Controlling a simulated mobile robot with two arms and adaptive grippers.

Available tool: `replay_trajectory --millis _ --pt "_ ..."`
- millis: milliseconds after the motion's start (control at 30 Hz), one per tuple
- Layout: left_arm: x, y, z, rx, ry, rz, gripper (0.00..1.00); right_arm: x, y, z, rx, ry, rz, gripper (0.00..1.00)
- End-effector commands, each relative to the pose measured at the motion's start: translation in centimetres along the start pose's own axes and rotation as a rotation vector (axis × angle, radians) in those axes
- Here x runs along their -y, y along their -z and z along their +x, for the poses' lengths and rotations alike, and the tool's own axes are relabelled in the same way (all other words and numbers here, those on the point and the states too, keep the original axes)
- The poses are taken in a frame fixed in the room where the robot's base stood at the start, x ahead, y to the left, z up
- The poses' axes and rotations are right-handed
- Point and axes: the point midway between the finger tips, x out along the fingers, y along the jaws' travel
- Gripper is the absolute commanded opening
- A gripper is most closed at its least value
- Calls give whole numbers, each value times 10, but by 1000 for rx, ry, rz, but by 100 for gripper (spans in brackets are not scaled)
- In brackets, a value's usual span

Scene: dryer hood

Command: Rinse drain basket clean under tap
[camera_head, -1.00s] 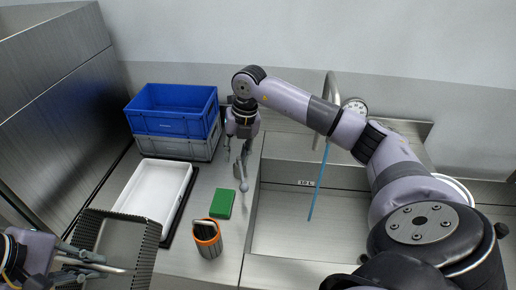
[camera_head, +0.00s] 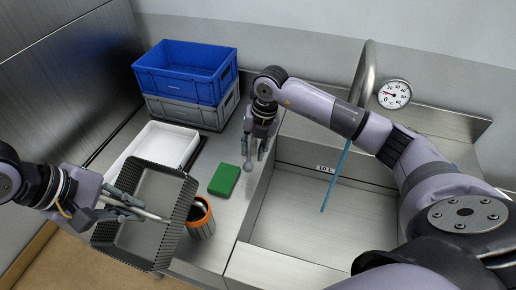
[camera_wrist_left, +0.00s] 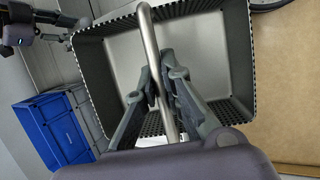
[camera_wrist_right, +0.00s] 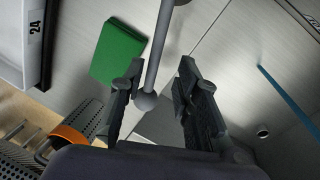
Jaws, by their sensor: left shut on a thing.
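The drain basket (camera_head: 163,182) is a dark metal box with perforated walls, held tilted in the air at the left, partly over the counter. My left gripper (camera_head: 130,207) is shut on its bar handle; the left wrist view shows the handle (camera_wrist_left: 150,40) between the fingers. The basket's inside (camera_wrist_left: 105,60) looks empty there. The tap (camera_head: 365,75) is a curved pipe behind the sink (camera_head: 310,218). A thin blue stream (camera_head: 336,178) runs from it into the sink. My right gripper (camera_wrist_right: 155,88) is open around a ball-ended lever (camera_wrist_right: 163,50), with no clear grip on it.
A green block (camera_head: 224,180) and an orange-rimmed metal cylinder (camera_head: 201,222) stand on the counter between basket and sink. A white tray (camera_head: 165,142) and stacked blue (camera_head: 186,72) and grey (camera_head: 185,110) crates stand behind. A dial gauge (camera_head: 394,94) is beside the tap.

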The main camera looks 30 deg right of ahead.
Motion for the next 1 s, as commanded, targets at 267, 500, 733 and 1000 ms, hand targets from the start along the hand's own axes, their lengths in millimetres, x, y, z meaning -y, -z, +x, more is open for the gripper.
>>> replay_trajectory --millis 267,500,733,1000 --pt "0 1 1 -1 -2 0 0 -3 3 5 1 -1 -2 30" --pt "0 1 1 -1 -2 0 0 -2 3 5 0 -1 -1 19" --pt "0 1 1 -1 -2 0 0 -2 3 5 0 -1 -1 4" --pt "0 1 1 -1 -2 0 0 -3 3 4 0 -1 -2 0"
